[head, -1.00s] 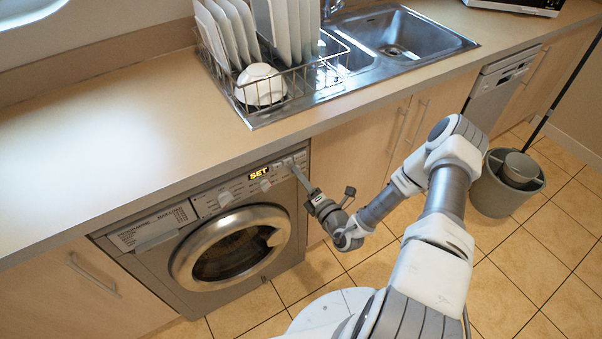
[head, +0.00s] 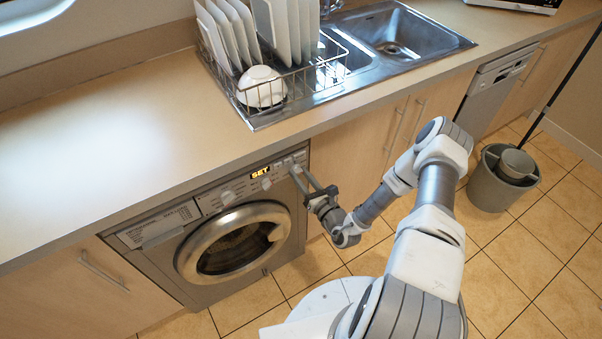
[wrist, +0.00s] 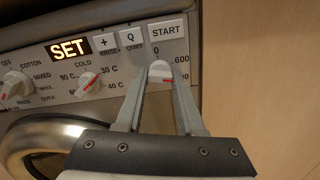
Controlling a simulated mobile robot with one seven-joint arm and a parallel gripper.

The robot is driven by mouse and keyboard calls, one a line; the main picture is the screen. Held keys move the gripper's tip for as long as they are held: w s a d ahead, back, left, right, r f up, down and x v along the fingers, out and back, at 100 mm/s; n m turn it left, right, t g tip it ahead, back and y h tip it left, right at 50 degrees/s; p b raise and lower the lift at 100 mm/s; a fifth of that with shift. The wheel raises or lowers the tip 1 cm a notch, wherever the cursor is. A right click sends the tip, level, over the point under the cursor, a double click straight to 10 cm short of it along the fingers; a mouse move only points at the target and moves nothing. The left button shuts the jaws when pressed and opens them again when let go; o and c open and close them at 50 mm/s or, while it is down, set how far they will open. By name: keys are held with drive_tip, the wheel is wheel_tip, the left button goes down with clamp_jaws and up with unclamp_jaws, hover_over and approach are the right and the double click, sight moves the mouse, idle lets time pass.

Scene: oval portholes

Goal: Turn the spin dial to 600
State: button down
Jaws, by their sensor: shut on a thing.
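The washing machine (head: 158,263) stands under the counter, its display (wrist: 69,49) lit with "SET". The spin dial (wrist: 160,73) is the white knob at the panel's right end in the wrist view, below START. "0" is printed above it, "600" at its upper right, and another number, partly hidden, lower right. Its red mark points roughly right, just below 600. My gripper (wrist: 161,82) is shut on the spin dial, one finger on each side. In the head view my gripper (head: 299,177) reaches the panel's right end; the dial is hard to make out there.
The temperature dial (wrist: 90,81) sits left of the spin dial, the programme dial (wrist: 16,84) further left. The plus button (wrist: 104,42), Q button (wrist: 131,39) and START button (wrist: 167,30) are close above. A dish rack (head: 275,85) stands on the counter; a bucket (head: 490,190) is on the floor.

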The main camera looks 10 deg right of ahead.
drive_tip(key=n+p, duration=0.1)
drive_tip(key=n, duration=0.3)
drive_tip(key=shift+r+n, duration=0.1)
drive_tip(key=shift+n, duration=0.2)
drive_tip(key=shift+n+p, duration=0.45)
drive_tip(key=shift+n, duration=1.05)
drive_tip(key=c, duration=0.5)
unclamp_jaws()
drive_tip(key=shift+s+d, duration=0.1)
drive_tip(key=shift+s, duration=0.05)
